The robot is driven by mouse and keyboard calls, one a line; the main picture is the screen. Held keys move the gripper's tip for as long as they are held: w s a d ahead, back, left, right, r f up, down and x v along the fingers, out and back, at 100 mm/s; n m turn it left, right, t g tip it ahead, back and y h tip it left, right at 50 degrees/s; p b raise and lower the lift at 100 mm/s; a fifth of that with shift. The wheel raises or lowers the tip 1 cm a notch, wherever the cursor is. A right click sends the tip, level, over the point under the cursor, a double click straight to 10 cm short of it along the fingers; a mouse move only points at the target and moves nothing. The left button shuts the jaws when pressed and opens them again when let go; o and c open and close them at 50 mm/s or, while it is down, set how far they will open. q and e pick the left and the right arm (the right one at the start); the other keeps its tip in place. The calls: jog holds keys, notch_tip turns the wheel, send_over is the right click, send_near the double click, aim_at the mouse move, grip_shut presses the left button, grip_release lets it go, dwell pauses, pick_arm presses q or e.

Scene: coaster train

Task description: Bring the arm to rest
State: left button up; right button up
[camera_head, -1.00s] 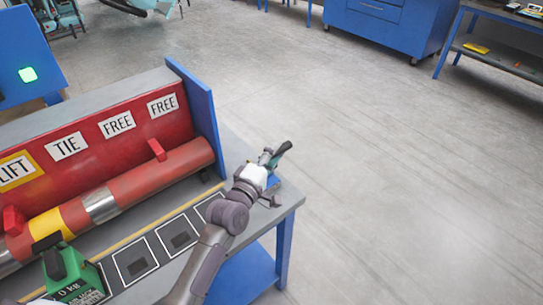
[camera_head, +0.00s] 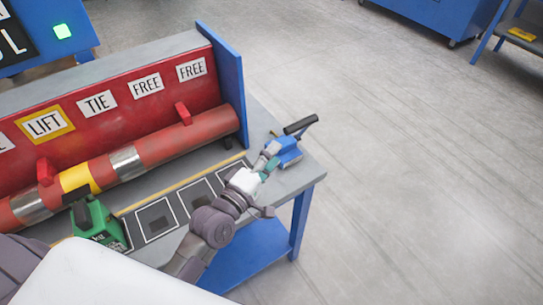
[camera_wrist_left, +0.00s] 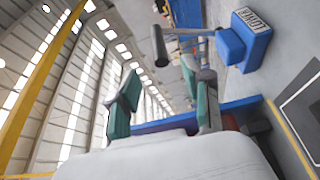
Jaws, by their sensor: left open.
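My left gripper (camera_head: 270,163) is over the right end of the grey bench (camera_head: 290,181), its arm coming up from the bottom of the head view. Its teal fingers stand apart and empty in the left wrist view (camera_wrist_left: 160,80). A blue block-shaped tool (camera_head: 288,153) with a dark handle (camera_head: 300,124) stands on the bench just beyond the fingertips. In the left wrist view the labelled blue block (camera_wrist_left: 243,42) and the handle (camera_wrist_left: 160,47) lie past the fingers, not between them. My right gripper is not in view.
A red rack (camera_head: 130,108) with LIFT, TIE and FREE labels holds a red tube (camera_head: 190,137) behind the arm. A green block (camera_head: 95,222) stands at the bench front, left of framed dark pads (camera_head: 157,218). Open floor (camera_head: 410,180) lies to the right.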

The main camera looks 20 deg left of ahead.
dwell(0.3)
pick_arm(q)
jog(key=s+d+f+m+g, duration=0.1)
jog(key=s+f+m+g, duration=0.6)
jog(key=s+f+m, duration=0.15)
jog(key=s+a+f+m+g+y, duration=0.2)
jog(key=s+a+m+g, duration=0.15)
jog(key=s, duration=0.35)
jog(key=s+a+f+m+g+y, duration=0.2)
jog(key=s+a+m+g+y, duration=0.15)
jog(key=s, duration=0.45)
notch_tip(320, 180, down, 26)
jog(key=s+g, duration=0.1)
jog(key=s+a+f+g, duration=0.1)
jog(key=s+a+f, duration=0.1)
jog(key=s+f, duration=1.4)
jog(key=shift+s+f+m+g, duration=0.15)
jog(key=shift+s+m+g, duration=0.15)
jog(key=shift+s+m, duration=0.15)
